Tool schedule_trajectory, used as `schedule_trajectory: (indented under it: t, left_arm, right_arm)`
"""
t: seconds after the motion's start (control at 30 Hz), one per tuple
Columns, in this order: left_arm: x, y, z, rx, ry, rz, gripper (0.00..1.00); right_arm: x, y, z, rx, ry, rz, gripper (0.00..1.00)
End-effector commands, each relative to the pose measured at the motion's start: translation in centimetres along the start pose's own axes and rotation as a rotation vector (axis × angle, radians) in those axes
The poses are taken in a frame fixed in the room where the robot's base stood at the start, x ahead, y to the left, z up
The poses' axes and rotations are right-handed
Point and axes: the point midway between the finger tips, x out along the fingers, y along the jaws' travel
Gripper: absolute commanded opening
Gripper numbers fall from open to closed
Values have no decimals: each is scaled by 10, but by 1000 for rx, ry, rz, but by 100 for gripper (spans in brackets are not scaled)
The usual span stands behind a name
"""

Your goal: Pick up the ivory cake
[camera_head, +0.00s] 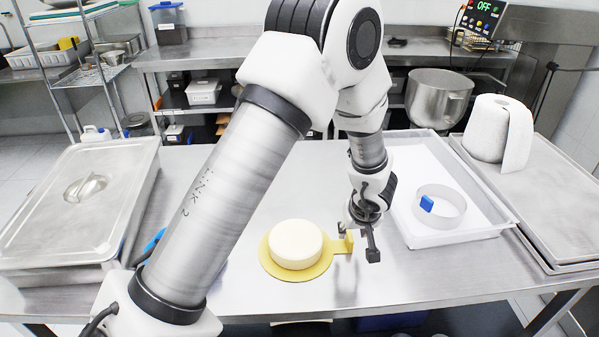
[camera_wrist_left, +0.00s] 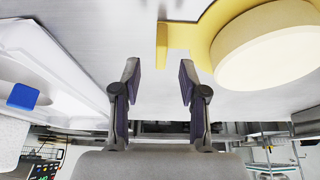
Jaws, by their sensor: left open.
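The ivory cake (camera_head: 295,243) is a low round disc on a round yellow board (camera_head: 268,264) with a short handle tab on its right, standing on the steel table. In the left wrist view the cake (camera_wrist_left: 270,55) is at the upper right, and the board's upright yellow tab (camera_wrist_left: 162,42) is just beyond the fingers. My left gripper (camera_head: 357,243) is open and empty, pointing down beside the board's tab, right of the cake. Its two fingers also show in the left wrist view (camera_wrist_left: 158,82), apart with nothing between them. I cannot tell whether a finger touches the tab. My right gripper is not in view.
A white tray (camera_head: 408,220) at the right holds a clear ring (camera_head: 452,208) with a blue clip. A paper roll (camera_head: 486,128) stands behind it on a metal tray. A lidded steel pan (camera_head: 60,225) is at the left. The table front near the board is clear.

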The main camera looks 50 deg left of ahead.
Motion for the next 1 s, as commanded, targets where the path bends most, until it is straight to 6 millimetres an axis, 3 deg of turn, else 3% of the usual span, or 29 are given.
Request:
schedule_trajectory:
  t: [0.1, 0.2, 0.47, 0.6, 1.0]
  left_arm:
    - [27, -2, 4, -1, -2, -2, 43]
    - [42, -2, 3, -1, -2, -1, 43]
    - [45, -2, 2, -1, 0, -1, 43]
    - [45, -2, 2, 0, -1, -1, 0]
    - [44, -2, 2, 0, -1, -1, 0]
  right_arm:
    - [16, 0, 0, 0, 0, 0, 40]
    - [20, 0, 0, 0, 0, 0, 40]
    - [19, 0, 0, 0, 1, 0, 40]
    - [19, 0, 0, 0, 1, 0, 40]
    - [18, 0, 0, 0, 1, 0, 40]
